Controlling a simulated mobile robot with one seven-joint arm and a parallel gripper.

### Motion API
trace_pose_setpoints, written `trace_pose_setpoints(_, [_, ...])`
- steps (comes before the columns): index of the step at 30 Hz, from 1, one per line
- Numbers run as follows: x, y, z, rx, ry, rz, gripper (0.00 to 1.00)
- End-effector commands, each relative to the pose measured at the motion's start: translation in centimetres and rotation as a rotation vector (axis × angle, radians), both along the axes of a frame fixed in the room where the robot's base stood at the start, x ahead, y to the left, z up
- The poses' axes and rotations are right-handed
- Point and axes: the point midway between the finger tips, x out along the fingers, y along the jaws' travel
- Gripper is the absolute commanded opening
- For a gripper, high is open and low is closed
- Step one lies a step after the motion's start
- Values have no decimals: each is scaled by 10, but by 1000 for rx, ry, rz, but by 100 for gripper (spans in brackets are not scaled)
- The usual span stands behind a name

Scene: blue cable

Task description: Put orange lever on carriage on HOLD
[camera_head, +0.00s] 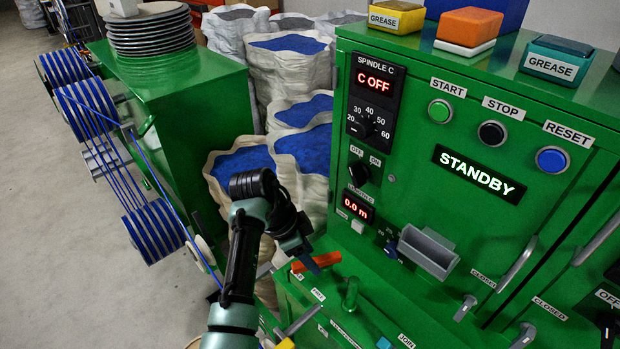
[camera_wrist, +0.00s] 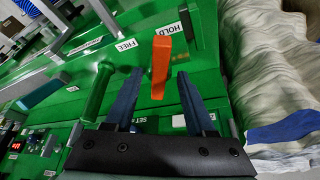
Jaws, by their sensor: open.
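The orange lever (camera_head: 322,261) sits on the green carriage (camera_head: 285,293), low in the middle of the head view. In the wrist view the orange lever (camera_wrist: 160,68) lies between the two dark fingers of my gripper (camera_wrist: 160,73), with a visible gap on each side. My gripper is open. The HOLD label (camera_wrist: 173,29) is just beyond the lever's far end, slightly right. The FREE label (camera_wrist: 127,44) is to its left. In the head view my gripper (camera_head: 312,264) is at the lever and partly covers it. Whether any finger touches it from below is hidden.
A green handle (camera_wrist: 98,92) stands left of the left finger. White sacks (camera_wrist: 275,95) border the carriage on the right in the wrist view. The green control cabinet (camera_head: 440,225) rises behind the carriage, with a grey tray (camera_head: 428,252) protruding from its front.

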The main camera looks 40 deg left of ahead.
Motion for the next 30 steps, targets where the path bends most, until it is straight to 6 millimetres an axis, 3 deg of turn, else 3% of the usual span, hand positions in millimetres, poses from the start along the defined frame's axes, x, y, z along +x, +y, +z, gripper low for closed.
trace_pose_setpoints(16, [-36, 23, 105, 3, -1, 2, 55])
trace_pose_setpoints(30, [-40, 25, 114, 2, -1, 1, 55])
